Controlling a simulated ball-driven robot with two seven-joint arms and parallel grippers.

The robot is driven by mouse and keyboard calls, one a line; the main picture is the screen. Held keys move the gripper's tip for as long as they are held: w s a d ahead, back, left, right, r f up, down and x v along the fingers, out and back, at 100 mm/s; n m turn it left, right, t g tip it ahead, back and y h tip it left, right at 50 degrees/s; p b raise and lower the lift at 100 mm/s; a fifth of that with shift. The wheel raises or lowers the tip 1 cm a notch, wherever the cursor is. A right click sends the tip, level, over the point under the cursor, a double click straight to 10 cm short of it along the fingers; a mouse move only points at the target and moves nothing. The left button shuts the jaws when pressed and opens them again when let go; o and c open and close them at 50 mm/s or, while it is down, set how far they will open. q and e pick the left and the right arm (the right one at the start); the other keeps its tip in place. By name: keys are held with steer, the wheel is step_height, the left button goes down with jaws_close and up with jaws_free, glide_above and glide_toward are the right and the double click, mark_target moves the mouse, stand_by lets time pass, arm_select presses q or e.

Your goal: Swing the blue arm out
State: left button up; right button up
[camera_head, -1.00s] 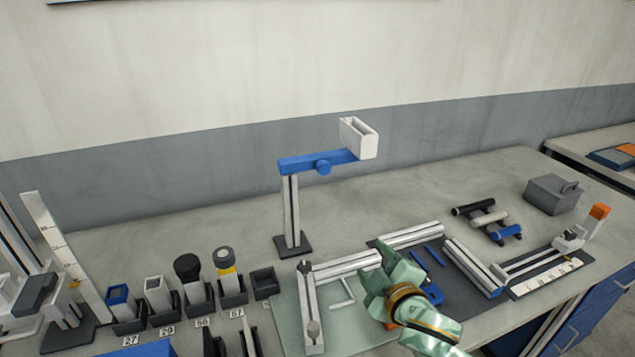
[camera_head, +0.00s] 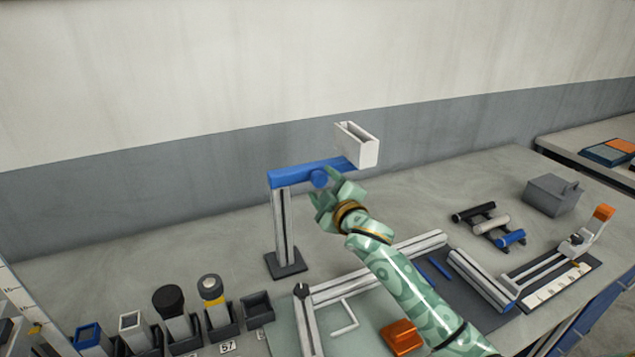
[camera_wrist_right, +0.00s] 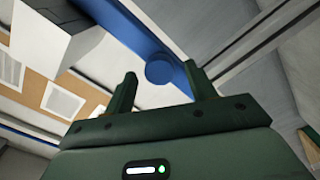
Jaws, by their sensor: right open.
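The blue arm (camera_head: 292,175) extends to the right from the top of a grey post (camera_head: 283,228), with a white open box (camera_head: 358,146) at its far right end. A round blue knob (camera_head: 319,178) sits on the arm's near side. My right gripper (camera_head: 328,192) is open close to the knob. In the right wrist view the blue arm (camera_wrist_right: 128,32) crosses diagonally, and the knob (camera_wrist_right: 159,69) shows between the open fingertips (camera_wrist_right: 160,82). I cannot tell whether the fingers touch it. My left gripper is not in view.
Grey rails (camera_head: 420,243) lie on the bench below my right arm, near an orange block (camera_head: 401,337). The bench behind the post is clear.

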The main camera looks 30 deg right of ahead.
mark_target(320, 182)
steer(key=w, duration=0.3)
steer(key=shift+w+d, duration=0.1)
steer(key=shift+w, duration=0.15)
steer(key=c, duration=1.1)
steer(key=shift+o, duration=0.2)
steer(key=shift+s, duration=0.1)
